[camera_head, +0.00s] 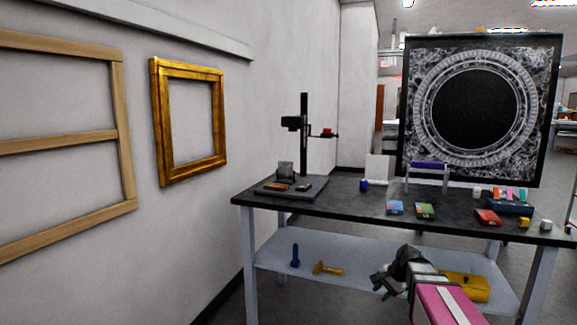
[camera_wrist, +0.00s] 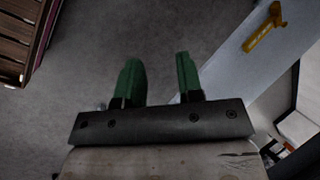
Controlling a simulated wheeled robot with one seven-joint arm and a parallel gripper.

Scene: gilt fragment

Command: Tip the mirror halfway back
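I cannot tell for sure which thing is the mirror. A pale upright panel (camera_head: 377,168) stands at the back of the dark tabletop, and a small grey tilted plate (camera_head: 286,170) stands on the base of the black column stand; either could be it. My gripper (camera_head: 382,283) is in front of the table, below the tabletop and well apart from both. In the wrist view its two green fingers (camera_wrist: 160,78) are spread with nothing between them. Neither candidate shows in the wrist view.
The table (camera_head: 340,204) holds a black column stand (camera_head: 304,130), a purple-topped item (camera_head: 429,165) and several small coloured boxes. Its lower shelf (camera_head: 300,258) bears a yellow tool (camera_head: 327,268), also in the wrist view (camera_wrist: 264,28). A gold frame (camera_head: 190,178) hangs at left. Grey floor (camera_wrist: 160,30) lies below my gripper.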

